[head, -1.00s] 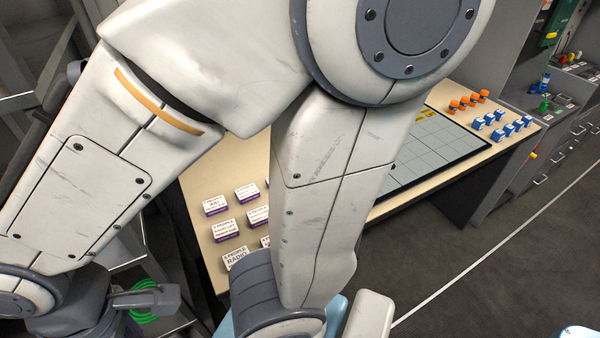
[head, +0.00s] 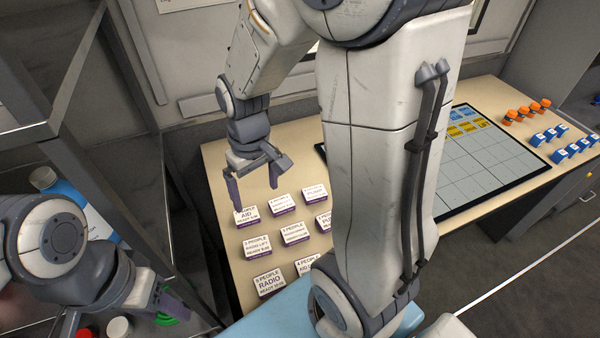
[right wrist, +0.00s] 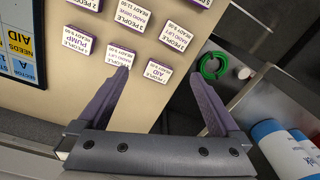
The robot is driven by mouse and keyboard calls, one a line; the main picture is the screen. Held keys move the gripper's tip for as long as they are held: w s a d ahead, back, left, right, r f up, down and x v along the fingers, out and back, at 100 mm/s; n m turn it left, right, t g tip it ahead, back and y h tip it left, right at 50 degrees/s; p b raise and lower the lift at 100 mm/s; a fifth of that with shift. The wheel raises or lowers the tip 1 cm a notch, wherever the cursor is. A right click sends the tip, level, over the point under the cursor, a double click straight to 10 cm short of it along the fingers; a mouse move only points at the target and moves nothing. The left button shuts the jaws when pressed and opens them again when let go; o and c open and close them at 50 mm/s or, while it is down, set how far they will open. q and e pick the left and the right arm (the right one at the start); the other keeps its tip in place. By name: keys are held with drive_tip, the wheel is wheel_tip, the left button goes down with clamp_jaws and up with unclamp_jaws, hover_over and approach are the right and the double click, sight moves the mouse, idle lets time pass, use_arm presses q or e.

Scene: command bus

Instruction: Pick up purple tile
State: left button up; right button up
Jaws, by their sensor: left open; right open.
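Several purple tiles with white printed tops and purple sides lie in rows on the beige desk (head: 225,285). The AID tile (head: 246,216) at the back left is close to my right gripper (head: 256,195), which is open, empty and above the desk. In the right wrist view, that gripper (right wrist: 161,77) has the AID tile (right wrist: 158,72) framed between its fingertips; contact cannot be told. A second tile (right wrist: 121,57) is beside its left fingertip. My left gripper (head: 122,314) is open and low at the left, away from the desk. My arm hides part of the tile group.
A dark-framed grid board (head: 485,180) with yellow and blue tiles lies right of my arm. Orange pieces (head: 526,111) and blue pieces (head: 562,143) stand beyond it. Metal shelving (head: 50,130) is at the left. A green coil (right wrist: 213,66) and bottles (right wrist: 285,150) are off the desk.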

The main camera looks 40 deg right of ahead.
drive_tip(key=w+d+f+m, duration=0.2)
drive_tip(key=d+m, duration=0.1)
drive_tip(key=d, duration=0.7)
drive_tip(key=m, duration=0.2)
hover_over(316, 194)
drive_tip(key=f, duration=0.7)
drive_tip(key=shift+s+a+p, duration=0.2)
drive_tip(key=shift+p, duration=0.2)
drive_tip(key=shift+w+d+f+p, duration=0.1)
drive_tip(key=shift+f+p, duration=0.05)
drive_tip(key=shift+f, duration=1.35)
drive_tip(key=shift+w+d+f+p, duration=0.1)
drive_tip(key=shift+f+p, duration=0.05)
drive_tip(key=shift+f, duration=1.3)
drive_tip(key=c, duration=1.2)
drive_tip(key=shift+c, duration=0.2)
drive_tip(key=shift+r, duration=0.2)
